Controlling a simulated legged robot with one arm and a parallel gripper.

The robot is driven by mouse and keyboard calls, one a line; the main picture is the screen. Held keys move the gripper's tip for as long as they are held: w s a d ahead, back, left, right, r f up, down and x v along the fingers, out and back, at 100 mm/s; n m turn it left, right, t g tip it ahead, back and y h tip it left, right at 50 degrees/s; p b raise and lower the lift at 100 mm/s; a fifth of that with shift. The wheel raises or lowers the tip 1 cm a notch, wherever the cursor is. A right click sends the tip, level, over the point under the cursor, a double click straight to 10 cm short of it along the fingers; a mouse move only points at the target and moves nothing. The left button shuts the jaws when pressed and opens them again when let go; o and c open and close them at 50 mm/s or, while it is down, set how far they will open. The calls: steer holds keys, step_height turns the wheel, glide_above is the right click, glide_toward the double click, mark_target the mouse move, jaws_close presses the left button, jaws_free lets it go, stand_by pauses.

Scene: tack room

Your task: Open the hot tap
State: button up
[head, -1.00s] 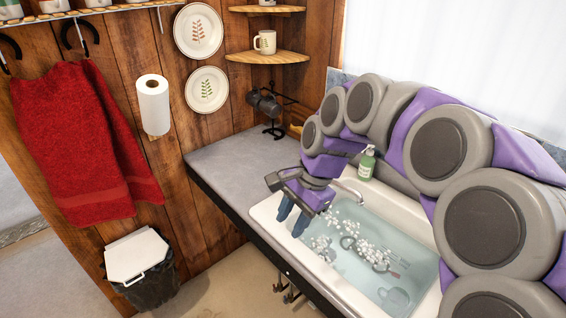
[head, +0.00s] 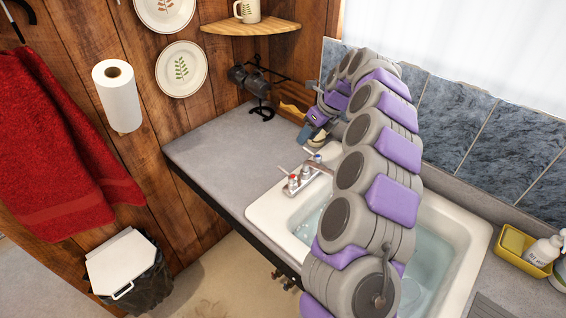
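The tap (head: 302,176) stands on the near-left rim of the white sink (head: 268,212). Its red-marked hot handle (head: 293,182) is at the near end and its blue-marked cold handle (head: 316,157) is toward the wall. The spout runs right over the basin and is partly hidden by my arm. My gripper (head: 309,134) is beyond the tap, over the back of the counter near the wall corner, and apart from the hot handle. It is small and partly covered by my arm, so I cannot tell its opening.
My arm crosses the sink and hides much of the water. The grey counter (head: 215,150) left of the tap is mostly clear. A black rack with dark mugs (head: 250,80) is at the back. A yellow caddy (head: 525,250) with bottles stands at the right.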

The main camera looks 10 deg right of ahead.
mark_target(286, 174)
steer(key=b+x, duration=0.2)
steer(key=x, duration=1.4)
steer(key=shift+a+f+b, duration=0.2)
steer(key=shift+f+b, duration=0.05)
steer(key=shift+b, duration=0.05)
steer(key=shift+a, duration=0.1)
jaws_close()
